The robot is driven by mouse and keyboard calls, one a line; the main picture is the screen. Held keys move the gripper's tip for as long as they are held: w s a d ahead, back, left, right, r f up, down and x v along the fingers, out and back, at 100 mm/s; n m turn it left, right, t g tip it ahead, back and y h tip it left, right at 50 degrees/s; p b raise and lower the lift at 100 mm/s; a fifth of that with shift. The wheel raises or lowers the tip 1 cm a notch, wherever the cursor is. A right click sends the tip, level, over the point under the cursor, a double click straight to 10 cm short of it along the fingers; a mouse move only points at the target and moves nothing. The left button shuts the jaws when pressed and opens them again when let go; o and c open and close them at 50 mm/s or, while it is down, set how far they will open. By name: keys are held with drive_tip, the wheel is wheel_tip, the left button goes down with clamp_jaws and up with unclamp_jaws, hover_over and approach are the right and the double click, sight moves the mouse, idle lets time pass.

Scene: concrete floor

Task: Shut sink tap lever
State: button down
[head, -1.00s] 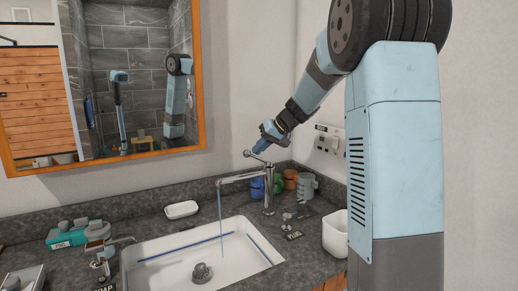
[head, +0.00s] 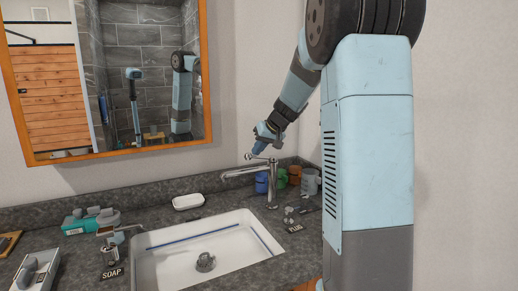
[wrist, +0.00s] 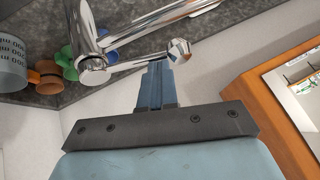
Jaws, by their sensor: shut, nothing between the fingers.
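The chrome sink tap (head: 271,182) stands behind the white sink (head: 262,226), its spout (head: 238,172) reaching left over the basin. No water stream shows under the spout. The tap lever (head: 260,158) runs left from the top of the tap body, nearly level, and ends in a small knob (head: 248,156). In the wrist view the lever (wrist: 140,60) and its faceted knob (wrist: 179,51) lie just past my fingertips. My gripper (head: 256,151) is shut and empty, pointing down at the lever near its knob. I cannot tell whether the fingertips touch it.
A soap dish (head: 188,202) sits behind the sink. A soap dispenser (head: 110,245) is at its left. A framed mirror (head: 203,120) hangs on the wall.

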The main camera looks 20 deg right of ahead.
drive_tip(key=shift+a, duration=0.2)
drive_tip(key=r, duration=0.2)
drive_tip(key=w+d+r, duration=0.1)
drive_tip(key=r, duration=0.1)
drive_tip(key=v, duration=1)
drive_tip(key=s+a+f+g+h, duration=0.1)
drive_tip(key=s+a, duration=0.4)
drive_tip(key=s, duration=0.3)
drive_tip(key=s+a+f+h, duration=0.1)
drive_tip(key=s+a, duration=0.3)
drive_tip(key=s, duration=0.5)
drive_tip(key=s+a+f+h, duration=0.1)
drive_tip(key=s+f, duration=0.3)
drive_tip(key=s, duration=0.4)
drive_tip(key=s+a+f+h, duration=0.1)
drive_tip(key=s+f, duration=0.3)
drive_tip(key=s, duration=0.5)
drive_tip(key=shift+a+f, duration=0.2)
drive_tip(key=shift+a, duration=0.7)
